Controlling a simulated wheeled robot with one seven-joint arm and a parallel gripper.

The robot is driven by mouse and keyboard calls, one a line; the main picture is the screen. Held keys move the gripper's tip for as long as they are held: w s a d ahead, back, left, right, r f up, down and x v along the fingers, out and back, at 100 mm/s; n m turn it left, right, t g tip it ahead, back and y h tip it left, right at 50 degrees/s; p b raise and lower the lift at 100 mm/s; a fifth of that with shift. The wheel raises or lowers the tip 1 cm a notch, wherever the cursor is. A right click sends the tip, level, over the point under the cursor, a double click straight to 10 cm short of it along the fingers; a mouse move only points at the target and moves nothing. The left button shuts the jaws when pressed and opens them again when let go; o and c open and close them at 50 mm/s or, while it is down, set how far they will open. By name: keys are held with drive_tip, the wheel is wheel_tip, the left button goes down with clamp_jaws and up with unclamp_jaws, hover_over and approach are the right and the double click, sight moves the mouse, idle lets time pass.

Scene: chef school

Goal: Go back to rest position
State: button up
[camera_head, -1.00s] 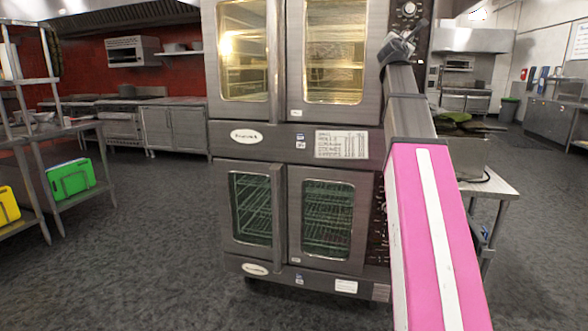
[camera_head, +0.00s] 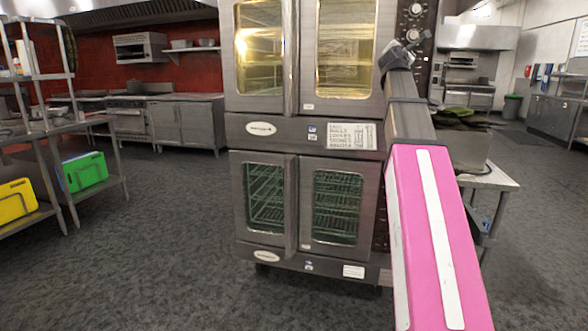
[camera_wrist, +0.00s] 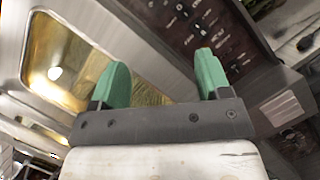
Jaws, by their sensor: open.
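My gripper (camera_wrist: 160,85) shows in the wrist view with its two green fingertips spread wide apart. Nothing is between them. Behind the fingers are the oven's lit glass door and its dark control panel, seen tilted. In the head view my arm, with a pink-and-white link, reaches up and forward on the right. Its far end is in front of the right side of the oven's upper part, by the control knobs. The gap between it and the oven cannot be told.
A double-stack steel oven (camera_head: 285,135) stands close ahead, doors shut. A steel table (camera_head: 490,178) is right of it, partly behind my arm. At left a rack holds green (camera_head: 85,171) and yellow (camera_head: 16,200) containers. Steel cabinets (camera_head: 185,123) line the back. Grey floor is clear at front left.

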drive_tip(key=s+a+f+m+g+y, duration=0.1)
drive_tip(key=a+f+m+g+y, duration=0.2)
drive_tip(key=f, duration=1.3)
drive_tip(key=s+a+f+m+g, duration=0.1)
drive_tip(key=a+f+m+g, duration=0.3)
drive_tip(key=f, duration=1.2)
drive_tip(key=s+f+m+g+y, duration=0.15)
drive_tip(key=f+m, duration=0.35)
drive_tip(key=f, duration=1.1)
drive_tip(key=s+a+f+m+g+y, duration=0.2)
drive_tip(key=s+a+f+m+g, duration=0.1)
drive_tip(key=s+f, duration=0.4)
drive_tip(key=s+a+f+m+g+y, duration=0.1)
drive_tip(key=s+a+f+m+g, duration=0.2)
drive_tip(key=s+f, duration=0.5)
drive_tip(key=s+a+f+m+g+y, duration=0.2)
drive_tip(key=s+a+f+m+g, duration=0.2)
drive_tip(key=s+f, duration=0.4)
wheel_tip(320, 180, down, 7)
drive_tip(key=shift+a+f+y, duration=0.2)
drive_tip(key=shift+a+y, duration=0.15)
drive_tip(key=shift+a, duration=0.4)
